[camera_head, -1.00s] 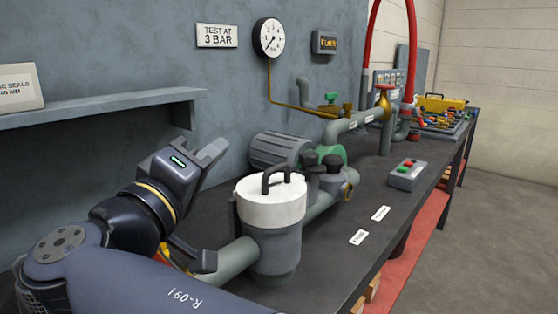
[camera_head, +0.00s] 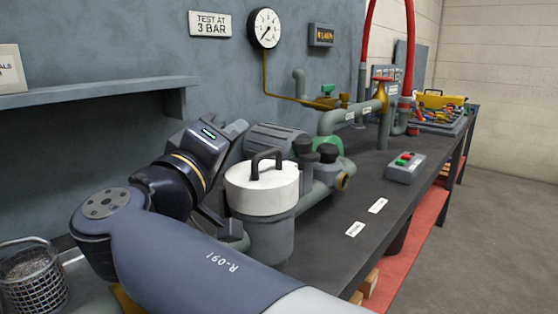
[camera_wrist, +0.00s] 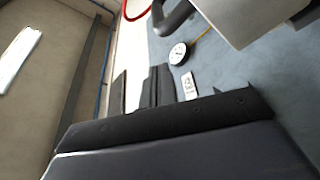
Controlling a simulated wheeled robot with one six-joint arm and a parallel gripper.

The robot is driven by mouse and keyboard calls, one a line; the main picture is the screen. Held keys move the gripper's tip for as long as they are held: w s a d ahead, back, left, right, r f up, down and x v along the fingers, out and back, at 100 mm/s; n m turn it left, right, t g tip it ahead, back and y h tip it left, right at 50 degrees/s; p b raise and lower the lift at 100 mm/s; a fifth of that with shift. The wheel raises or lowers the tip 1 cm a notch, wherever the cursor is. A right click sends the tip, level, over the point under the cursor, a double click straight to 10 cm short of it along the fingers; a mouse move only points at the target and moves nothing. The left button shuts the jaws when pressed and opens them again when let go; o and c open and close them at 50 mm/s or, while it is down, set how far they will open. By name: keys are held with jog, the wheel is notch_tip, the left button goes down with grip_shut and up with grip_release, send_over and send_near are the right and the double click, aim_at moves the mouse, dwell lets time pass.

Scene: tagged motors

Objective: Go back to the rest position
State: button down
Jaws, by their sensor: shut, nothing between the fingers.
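My arm crosses the lower left of the head view. My gripper (camera_head: 232,132) is beside and behind the white-lidded strainer pot (camera_head: 262,190), which hides part of it. It is shut and empty. In the wrist view, my gripper's dark fingers (camera_wrist: 150,88) point towards the wall, with nothing held. The pot's pale lid (camera_wrist: 235,18) and dark handle show close at the top of that view. Whether my gripper touches the pot cannot be told.
Behind the pot are a ribbed motor (camera_head: 272,140), pipes and a red-handled valve (camera_head: 384,80). A button box (camera_head: 405,168) stands on the bench (camera_head: 335,257). A shelf (camera_head: 100,92) juts from the wall. A wire basket (camera_head: 35,280) is at lower left. Floor at right is clear.

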jog(key=shift+f, duration=0.35)
jog(key=w+a+f+n+g+y+p, duration=0.2)
jog(key=w+a+n+p, duration=0.7)
jog(key=p, duration=1.8)
jog(key=shift+w+a+n+g, duration=0.15)
jog(key=shift+a+n+g, duration=0.15)
jog(key=shift+a, duration=0.7)
